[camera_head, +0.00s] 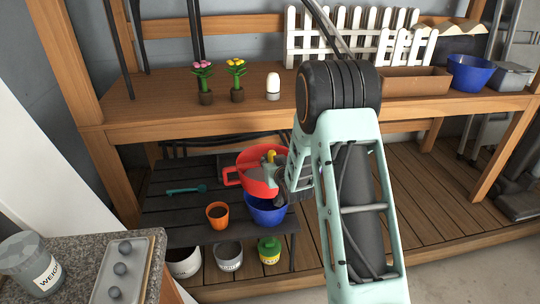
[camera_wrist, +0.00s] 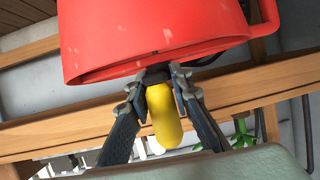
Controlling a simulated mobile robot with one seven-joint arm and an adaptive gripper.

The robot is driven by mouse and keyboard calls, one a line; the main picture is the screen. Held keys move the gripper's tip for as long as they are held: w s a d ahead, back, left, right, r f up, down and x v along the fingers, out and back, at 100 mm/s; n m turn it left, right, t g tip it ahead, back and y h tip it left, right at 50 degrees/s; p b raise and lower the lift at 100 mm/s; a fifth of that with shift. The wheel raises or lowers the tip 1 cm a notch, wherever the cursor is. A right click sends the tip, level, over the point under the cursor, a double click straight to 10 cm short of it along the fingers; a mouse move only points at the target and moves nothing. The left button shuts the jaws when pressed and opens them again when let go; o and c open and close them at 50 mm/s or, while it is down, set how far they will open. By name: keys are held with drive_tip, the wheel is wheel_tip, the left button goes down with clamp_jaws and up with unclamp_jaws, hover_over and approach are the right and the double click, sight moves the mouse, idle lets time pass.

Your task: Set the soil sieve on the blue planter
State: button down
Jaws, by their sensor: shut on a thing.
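The soil sieve is a red round vessel (camera_head: 250,159) with a red loop on its left side and a yellow grip. My gripper (camera_head: 272,172) is shut on the yellow grip near the red rim. In the wrist view, the red sieve (camera_wrist: 155,30) fills the top, and the yellow grip (camera_wrist: 163,118) shows between the two fingers (camera_wrist: 158,78). The blue planter (camera_head: 266,212) stands on the dark slatted bench directly below the sieve. The sieve's lower edge overlaps the planter's top in the head view; I cannot tell whether they touch. The planter is not visible in the wrist view.
On the dark bench (camera_head: 165,208) are an orange pot (camera_head: 217,215) and a teal tool (camera_head: 187,190). Several pots stand beneath it. The wooden shelf (camera_head: 170,103) above holds flowers, a brown trough (camera_head: 415,82) and another blue bowl (camera_head: 472,72). A granite counter (camera_head: 75,262) is front left.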

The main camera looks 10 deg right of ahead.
drive_tip(key=shift+w+b, duration=0.1)
drive_tip(key=shift+b, duration=0.3)
wheel_tip(320, 180, down, 5)
drive_tip(key=b, duration=0.5)
drive_tip(key=shift+f, duration=0.1)
idle(0.5)
drive_tip(key=shift+f+b, duration=0.6)
drive_tip(key=shift+b, duration=0.3)
drive_tip(key=shift+f, duration=0.2)
drive_tip(key=c, duration=1.7)
unclamp_jaws()
drive_tip(key=shift+o, duration=0.2)
drive_tip(key=shift+s+f, duration=0.2)
drive_tip(key=shift+r, duration=0.1)
drive_tip(key=c, duration=0.4)
